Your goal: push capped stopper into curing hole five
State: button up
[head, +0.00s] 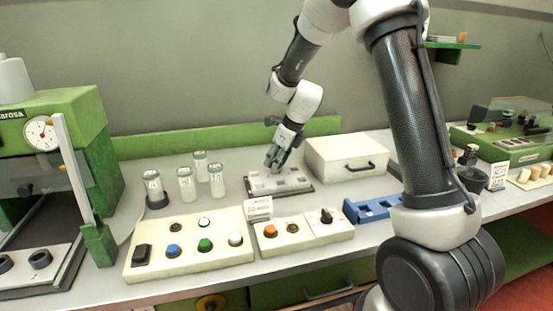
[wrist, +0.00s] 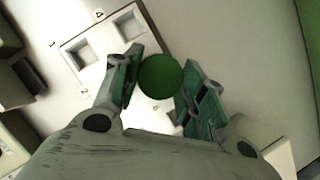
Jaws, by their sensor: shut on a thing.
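My gripper (wrist: 160,70) is shut on the capped stopper (wrist: 160,77), whose round green cap shows between the two fingers in the wrist view. The stopper's body is hidden below the cap. In the head view my gripper (head: 275,160) points down over the pale curing block (head: 296,184), close above its back part. The block also shows in the wrist view (wrist: 103,44), with square recesses and the printed marks 1 and 4 near its edge. Hole five cannot be picked out, and I cannot tell whether the stopper touches the block.
A cream box with a black handle (head: 346,158) stands right of the block. Several white-capped jars (head: 186,184) stand left of it. A button panel (head: 190,252) and a smaller control box (head: 303,236) lie in front. A blue tray (head: 372,209) is at the right.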

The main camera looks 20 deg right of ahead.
jog(key=shift+f, duration=0.2)
jog(key=o, duration=0.8)
jog(key=shift+o, duration=0.2)
jog(key=v, duration=1.2)
